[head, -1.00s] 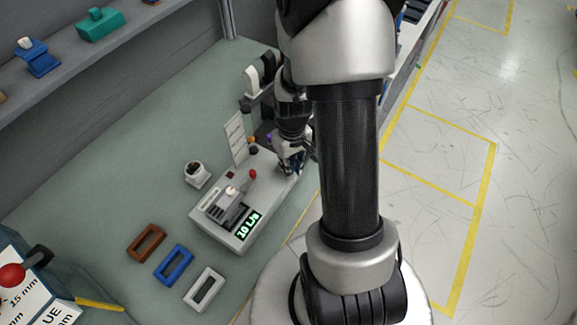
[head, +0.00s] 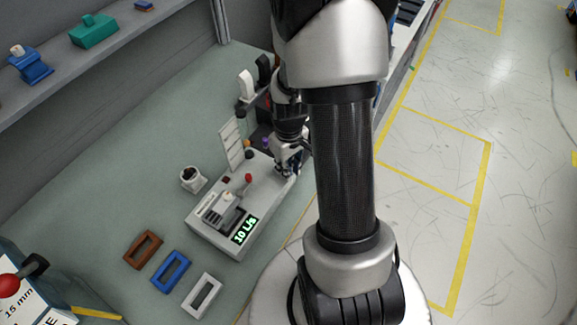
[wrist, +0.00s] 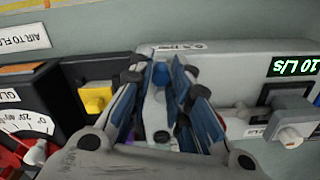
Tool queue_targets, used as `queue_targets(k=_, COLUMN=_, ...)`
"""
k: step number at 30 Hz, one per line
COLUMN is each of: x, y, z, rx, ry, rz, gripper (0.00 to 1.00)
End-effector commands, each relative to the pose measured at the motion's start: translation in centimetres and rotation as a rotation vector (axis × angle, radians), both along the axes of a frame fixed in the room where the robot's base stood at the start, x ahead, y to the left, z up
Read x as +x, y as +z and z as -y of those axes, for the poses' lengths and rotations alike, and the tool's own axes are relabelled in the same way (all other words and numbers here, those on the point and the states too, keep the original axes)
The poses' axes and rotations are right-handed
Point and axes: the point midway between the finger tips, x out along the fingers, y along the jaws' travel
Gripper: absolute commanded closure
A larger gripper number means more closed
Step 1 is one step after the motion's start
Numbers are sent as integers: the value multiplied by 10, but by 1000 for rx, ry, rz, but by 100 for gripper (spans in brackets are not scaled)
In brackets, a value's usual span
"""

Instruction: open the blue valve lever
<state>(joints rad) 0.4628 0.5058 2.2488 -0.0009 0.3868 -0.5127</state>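The light-grey module (head: 208,236) stands on the green bench and shows a lit green "10 L/s" display (head: 243,230). A small blue knob (wrist: 161,74), which looks like the end of the blue valve lever, shows between my fingers in the wrist view. My gripper (wrist: 160,85) has its blue-padded fingers on either side of the knob, with a gap visible around it. Contact cannot be told. In the head view my gripper (head: 290,160) is at the module's far right end, and the blue lever there is hidden by it.
A red-knobbed lever (head: 248,179) stands on the module. In the wrist view a yellow block (wrist: 97,97) and a dial gauge (wrist: 28,124) are at left. Brown (head: 143,249), blue (head: 171,271) and white (head: 202,295) frames lie on the bench. A white cup-like item (head: 192,180) stands left of the module.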

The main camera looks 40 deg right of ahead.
Motion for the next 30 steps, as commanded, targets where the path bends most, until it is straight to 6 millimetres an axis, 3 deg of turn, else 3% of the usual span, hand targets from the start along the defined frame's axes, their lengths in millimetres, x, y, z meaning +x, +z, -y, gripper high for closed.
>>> queue_targets(k=6, x=0, y=0, z=0, rx=0, ry=-1, rz=0, gripper=65)
queue_targets(k=17, x=0, y=2, z=0, rx=0, ry=-1, rz=1, gripper=64)
queue_targets(k=23, x=1, y=30, z=1, rx=-3, ry=-1, rz=6, gripper=64)
queue_targets(k=30, x=1, y=82, z=1, rx=-3, ry=-1, rz=5, gripper=64)
